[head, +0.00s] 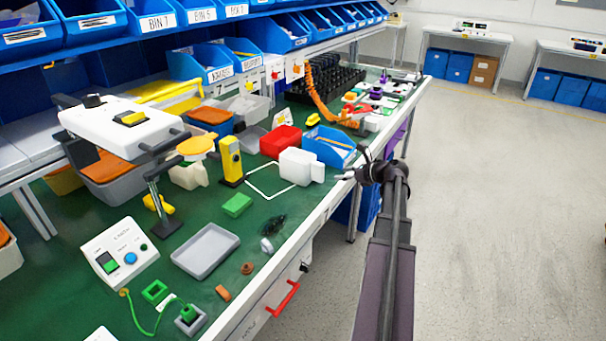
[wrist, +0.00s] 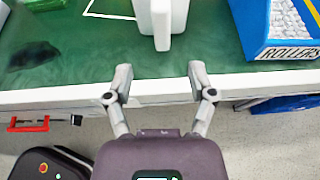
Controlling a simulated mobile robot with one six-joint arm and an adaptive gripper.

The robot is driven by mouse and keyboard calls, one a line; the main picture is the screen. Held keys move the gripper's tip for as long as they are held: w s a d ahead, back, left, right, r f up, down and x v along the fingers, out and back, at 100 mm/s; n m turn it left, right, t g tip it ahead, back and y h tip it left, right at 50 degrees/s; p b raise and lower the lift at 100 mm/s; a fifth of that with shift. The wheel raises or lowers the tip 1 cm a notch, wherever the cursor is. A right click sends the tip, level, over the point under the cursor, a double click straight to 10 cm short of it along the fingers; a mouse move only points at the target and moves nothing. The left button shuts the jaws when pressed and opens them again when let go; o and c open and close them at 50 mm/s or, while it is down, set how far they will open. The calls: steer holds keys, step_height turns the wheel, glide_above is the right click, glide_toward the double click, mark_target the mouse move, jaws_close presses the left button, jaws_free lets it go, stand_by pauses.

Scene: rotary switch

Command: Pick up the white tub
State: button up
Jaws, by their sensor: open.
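The tub shows cut off at the top of the wrist view (wrist: 172,14). My gripper (head: 347,177) is to the right of the tub in the head view, at the bench edge and apart from it. In the wrist view my gripper (wrist: 160,80) is open and empty, its two fingers spread over the bench's front edge, roughly in line with the tub.
A blue bin marked ROLLERS (wrist: 282,30) stands right of the tub. A red bin (head: 281,141) is behind it. A white outline (head: 262,186) is on the green top beside the tub. A red drawer handle (head: 281,299) juts from the bench front. The floor at right is clear.

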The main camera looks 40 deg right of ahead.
mark_target(323, 174)
steer(key=shift+b+x, duration=0.9)
steer(key=shift+x, duration=2.05)
steer(key=shift+b+x, duration=1)
steer(key=shift+x, duration=1.55)
jaws_close()
